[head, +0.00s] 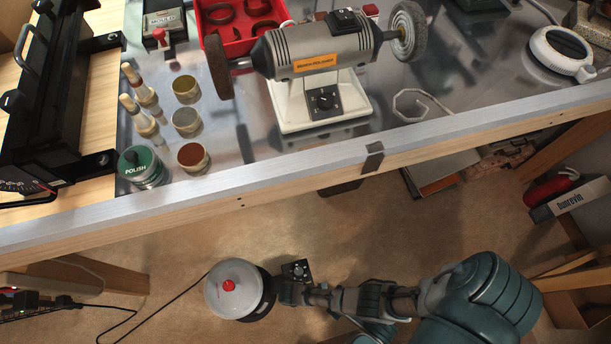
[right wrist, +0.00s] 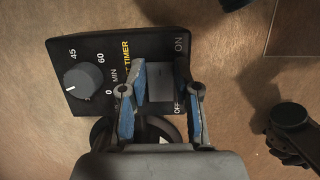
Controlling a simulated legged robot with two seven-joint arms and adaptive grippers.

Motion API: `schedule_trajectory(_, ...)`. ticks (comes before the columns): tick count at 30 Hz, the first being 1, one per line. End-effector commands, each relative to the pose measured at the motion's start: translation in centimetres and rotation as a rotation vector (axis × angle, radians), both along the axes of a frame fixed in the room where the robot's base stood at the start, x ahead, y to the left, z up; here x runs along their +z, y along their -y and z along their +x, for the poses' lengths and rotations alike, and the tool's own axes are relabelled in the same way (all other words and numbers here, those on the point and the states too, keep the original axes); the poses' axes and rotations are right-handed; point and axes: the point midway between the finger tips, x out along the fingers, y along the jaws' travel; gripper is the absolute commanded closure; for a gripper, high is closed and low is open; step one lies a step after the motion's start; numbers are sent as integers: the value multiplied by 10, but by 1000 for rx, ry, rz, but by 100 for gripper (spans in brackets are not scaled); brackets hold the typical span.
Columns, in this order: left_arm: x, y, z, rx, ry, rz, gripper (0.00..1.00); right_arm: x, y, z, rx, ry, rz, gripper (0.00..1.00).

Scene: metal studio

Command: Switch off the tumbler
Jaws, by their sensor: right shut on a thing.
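The tumbler (head: 232,289) is a round drum with a pale lid and red knob, low in the head view below the workbench. Its black control box (head: 297,271) sits at its right side. My right gripper (head: 286,293) reaches it from the right. In the right wrist view the control panel (right wrist: 110,50) carries a timer dial (right wrist: 84,81) and a grey switch (right wrist: 160,84) between ON and OFF labels. My right gripper (right wrist: 162,80) has its blue-padded fingers on either side of the switch, shut on it. The switch's position is hard to tell. My left gripper is not in view.
The workbench edge (head: 330,165) runs above the tumbler. A bench polisher (head: 318,50), a red tray (head: 240,45) and several small jars stand on the bench. A black cord (head: 150,312) trails left over the floor. Brown floor (head: 420,230) is open beneath the bench edge.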

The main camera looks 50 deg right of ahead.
Motion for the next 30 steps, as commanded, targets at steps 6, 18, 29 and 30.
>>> schedule_trajectory(6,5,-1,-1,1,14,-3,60,2,-4,4,1,10,9,66)
schedule_trajectory(18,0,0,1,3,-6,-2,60,1,-1,2,0,6,5,44)
schedule_trajectory(29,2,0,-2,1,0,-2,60,39,-10,8,1,9,5,44)
schedule_trajectory(30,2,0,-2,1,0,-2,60,46,-11,8,1,8,5,44)
